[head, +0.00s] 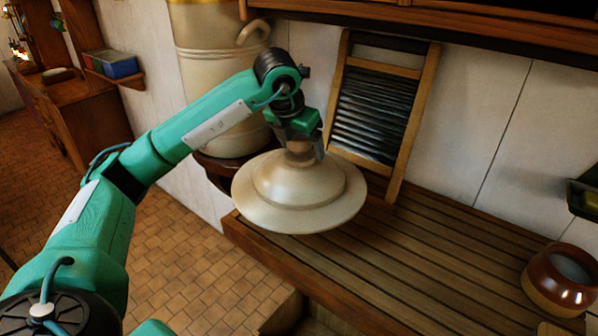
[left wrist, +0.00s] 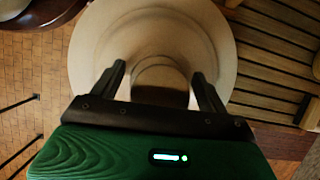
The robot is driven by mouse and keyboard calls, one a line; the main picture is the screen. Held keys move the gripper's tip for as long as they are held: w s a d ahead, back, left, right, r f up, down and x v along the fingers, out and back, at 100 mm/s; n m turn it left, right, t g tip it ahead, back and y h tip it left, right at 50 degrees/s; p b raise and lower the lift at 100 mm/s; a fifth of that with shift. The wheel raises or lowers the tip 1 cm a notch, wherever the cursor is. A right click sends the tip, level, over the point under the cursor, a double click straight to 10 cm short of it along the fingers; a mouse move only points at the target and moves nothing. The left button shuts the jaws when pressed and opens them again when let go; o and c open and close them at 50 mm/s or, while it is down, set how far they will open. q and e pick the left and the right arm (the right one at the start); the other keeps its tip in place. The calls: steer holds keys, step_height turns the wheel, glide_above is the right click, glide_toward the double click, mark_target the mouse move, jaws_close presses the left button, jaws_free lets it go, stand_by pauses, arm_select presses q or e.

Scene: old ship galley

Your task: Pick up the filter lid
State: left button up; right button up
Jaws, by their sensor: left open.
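The filter lid (head: 262,212) is a wide cream disc with a raised dome and a knob on top. It is at the left end of the slatted wooden counter (head: 440,262), its left rim reaching past the counter's edge. My left gripper (head: 303,150) is above the lid, pointing down, its fingers open at the knob. In the left wrist view the open fingers (left wrist: 159,75) stand on either side of the knob, with gaps visible. The lid's underside is hidden, so its contact with the counter does not show. My right gripper is not in view.
A large cream crock (head: 205,65) stands behind my left arm on a dark round stand (head: 218,168). A washboard (head: 375,105) leans on the wall close behind the lid. A brown pot (head: 538,285) sits at the counter's right. The counter between is clear.

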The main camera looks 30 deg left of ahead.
arm_select(q)
steer(key=shift+c, duration=0.3)
jaws_close()
steer(key=shift+r, duration=0.1)
steer(key=shift+r, duration=0.1)
